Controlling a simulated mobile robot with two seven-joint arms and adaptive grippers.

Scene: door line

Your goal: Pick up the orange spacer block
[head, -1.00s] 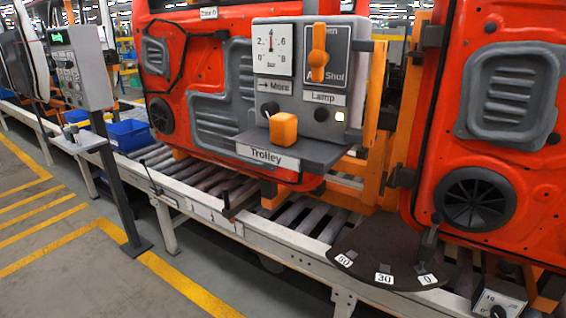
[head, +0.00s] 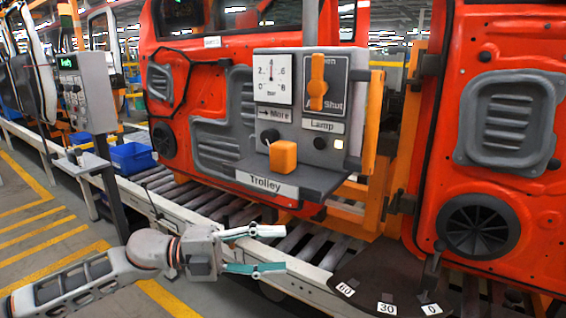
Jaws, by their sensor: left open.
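The orange spacer block (head: 283,155) sits on the dark grey shelf labelled Trolley (head: 318,181), below the grey control panel. My left gripper (head: 285,249) is open and empty. It is in the lower middle of the head view, in front of the conveyor, and appears below the block, apart from it. Its two fingers point right. My right gripper is not in view.
The panel (head: 308,118) behind the block carries a gauge, an orange valve handle (head: 317,82), a knob and a lit lamp. Red door panels (head: 400,245) stand behind and at right. A dark dial plate (head: 375,282) juts out at lower right. A control post (head: 88,95) stands at left.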

